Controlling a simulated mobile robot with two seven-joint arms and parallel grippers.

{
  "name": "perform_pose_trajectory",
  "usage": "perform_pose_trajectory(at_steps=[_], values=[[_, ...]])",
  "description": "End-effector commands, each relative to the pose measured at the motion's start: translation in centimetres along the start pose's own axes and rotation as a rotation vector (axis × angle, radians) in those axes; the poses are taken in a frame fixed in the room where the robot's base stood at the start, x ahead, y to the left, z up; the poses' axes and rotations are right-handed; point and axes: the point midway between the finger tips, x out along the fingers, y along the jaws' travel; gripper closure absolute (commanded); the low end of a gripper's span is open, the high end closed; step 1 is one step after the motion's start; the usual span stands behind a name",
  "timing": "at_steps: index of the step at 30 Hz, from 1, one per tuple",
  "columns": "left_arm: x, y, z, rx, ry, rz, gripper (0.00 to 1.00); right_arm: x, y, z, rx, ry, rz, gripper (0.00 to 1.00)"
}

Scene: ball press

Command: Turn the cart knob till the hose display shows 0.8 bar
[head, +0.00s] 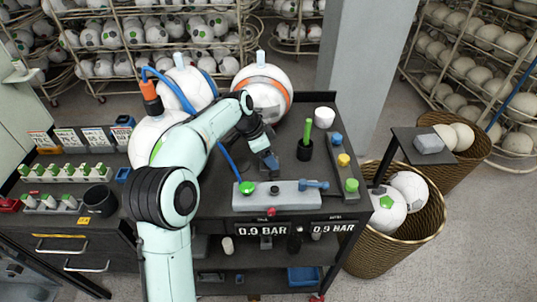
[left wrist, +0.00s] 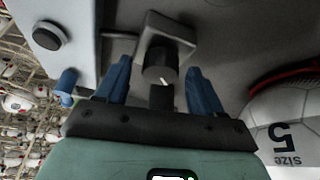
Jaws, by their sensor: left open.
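The cart knob (left wrist: 160,66) is a dark cylinder with a white mark, on a grey block in the left wrist view. My left gripper (left wrist: 161,88) is open, its blue fingers either side of the knob with gaps showing. Whether either finger touches it I cannot tell. In the head view my left gripper (head: 270,163) points down over the cart top (head: 325,208) and hides the knob. My right gripper is not in view.
A grey panel (head: 290,200) with a green button and a blue lever (head: 313,184) lies just in front of my gripper. A ball with an orange band (head: 264,92) stands behind it. A black cup (head: 304,150) holds a green tool to the right. A ball basket (head: 422,225) stands right.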

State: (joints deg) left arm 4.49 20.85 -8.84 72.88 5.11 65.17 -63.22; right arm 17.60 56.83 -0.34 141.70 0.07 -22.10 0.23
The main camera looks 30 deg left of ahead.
Motion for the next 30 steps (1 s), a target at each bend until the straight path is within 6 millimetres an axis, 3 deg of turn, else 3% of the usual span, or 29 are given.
perform_pose_trajectory(at_steps=[5,11,20,30], values=[[0.0,0.0,0.0,0.000,0.000,0.000,0.33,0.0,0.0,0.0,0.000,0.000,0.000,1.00],[0.0,0.0,0.0,0.000,0.000,0.000,0.89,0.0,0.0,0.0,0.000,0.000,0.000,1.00],[0.0,0.0,0.0,-0.028,0.000,-0.011,0.89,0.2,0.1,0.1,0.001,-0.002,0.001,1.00],[0.1,0.2,0.1,-0.211,-0.001,-0.086,0.89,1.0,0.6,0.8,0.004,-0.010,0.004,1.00]])
